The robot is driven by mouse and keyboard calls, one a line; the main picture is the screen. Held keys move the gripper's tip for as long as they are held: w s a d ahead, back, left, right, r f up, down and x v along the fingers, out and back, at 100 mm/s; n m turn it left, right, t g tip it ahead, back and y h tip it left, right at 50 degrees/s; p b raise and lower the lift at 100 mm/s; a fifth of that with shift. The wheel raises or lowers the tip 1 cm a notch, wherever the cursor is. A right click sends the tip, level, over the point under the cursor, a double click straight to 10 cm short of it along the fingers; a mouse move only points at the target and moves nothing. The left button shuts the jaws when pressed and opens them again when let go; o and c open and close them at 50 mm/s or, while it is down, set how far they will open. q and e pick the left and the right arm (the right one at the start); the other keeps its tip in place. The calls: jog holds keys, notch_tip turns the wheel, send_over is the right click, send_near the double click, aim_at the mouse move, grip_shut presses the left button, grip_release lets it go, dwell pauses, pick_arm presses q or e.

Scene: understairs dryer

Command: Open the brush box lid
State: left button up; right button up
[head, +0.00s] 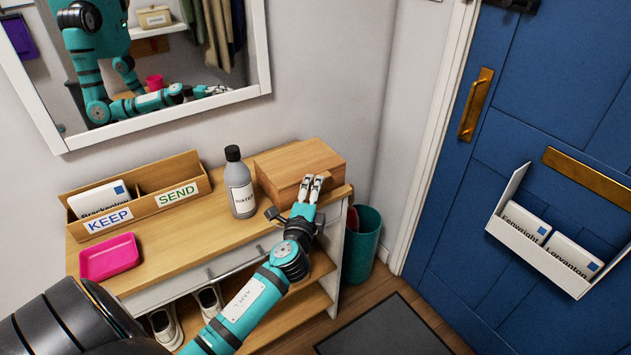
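The brush box (290,167) is a plain wooden box at the right end of the wooden console table. Its lid looks down, lying flat on top. My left gripper (313,179) is at the front right side of the box, its two pale fingers pointing at the lid's front edge. The fingers show a narrow gap with nothing seen between them. I cannot tell whether they touch the box. The gripper hides part of the box's front. My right gripper is not in view.
A grey water bottle (239,183) stands close left of the box. A KEEP/SEND letter holder (139,195) and pink tray (109,257) are further left on the table (190,238). A teal bin (362,245) stands right of it. A mirror (150,118) hangs behind; a blue door (545,90) is at right.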

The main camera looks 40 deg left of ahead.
pick_arm(q)
jog(key=shift+x, duration=1.1)
grip_shut()
